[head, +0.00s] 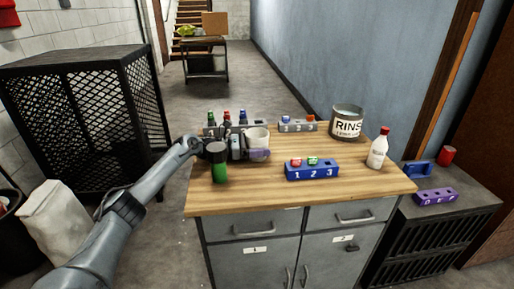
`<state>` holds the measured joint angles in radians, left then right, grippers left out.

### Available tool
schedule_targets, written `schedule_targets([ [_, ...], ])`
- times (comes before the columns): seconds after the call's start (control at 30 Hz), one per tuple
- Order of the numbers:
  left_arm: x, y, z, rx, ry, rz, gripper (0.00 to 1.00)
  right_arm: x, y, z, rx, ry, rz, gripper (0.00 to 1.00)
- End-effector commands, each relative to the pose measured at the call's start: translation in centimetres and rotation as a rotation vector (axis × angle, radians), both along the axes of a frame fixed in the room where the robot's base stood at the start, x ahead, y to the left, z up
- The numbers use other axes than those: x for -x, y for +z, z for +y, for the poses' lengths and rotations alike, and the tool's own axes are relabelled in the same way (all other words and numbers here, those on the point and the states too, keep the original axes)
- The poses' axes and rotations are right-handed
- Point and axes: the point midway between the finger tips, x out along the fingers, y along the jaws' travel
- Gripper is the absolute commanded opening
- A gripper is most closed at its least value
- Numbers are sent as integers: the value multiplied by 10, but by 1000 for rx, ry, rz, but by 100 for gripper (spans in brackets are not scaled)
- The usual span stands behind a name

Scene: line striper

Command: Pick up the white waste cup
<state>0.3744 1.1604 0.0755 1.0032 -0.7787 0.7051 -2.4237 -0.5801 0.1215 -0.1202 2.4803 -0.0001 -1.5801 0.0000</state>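The white waste cup (257,136) is at the back left of the wooden-topped cabinet. My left gripper (247,149) is right at the cup, with its dark body on the cup's left side. A purple piece shows across the cup's lower front; I cannot tell what it belongs to. The fingers are too small and partly hidden, so I cannot tell whether they are apart or shut on the cup. I cannot tell whether the cup's base touches the table. My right gripper is not in view.
A green and black cylinder (219,172) stands close in front of my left wrist. A blue numbered block (312,174), a white bottle with a red cap (378,150) and the RINSE can (347,123) stand to the right. A grey holder (298,126) is behind. The front of the wooden top (260,195) is clear.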

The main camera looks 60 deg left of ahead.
Motion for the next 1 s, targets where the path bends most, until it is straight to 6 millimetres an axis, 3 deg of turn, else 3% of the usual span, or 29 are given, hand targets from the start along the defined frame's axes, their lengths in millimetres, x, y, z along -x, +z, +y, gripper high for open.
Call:
schedule_targets([
  [0.03, 0, 0, 0, 0, 0, 0, 72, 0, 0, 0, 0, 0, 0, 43],
  [0.17, 0, 0, 0, 0, 0, 0, 56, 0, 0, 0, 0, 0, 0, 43],
  [0.47, 0, 6, 0, -1, 0, 0, 56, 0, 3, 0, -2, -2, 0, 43],
  [1.0, 0, 88, 0, -2, -1, -1, 56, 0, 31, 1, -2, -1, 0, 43],
])
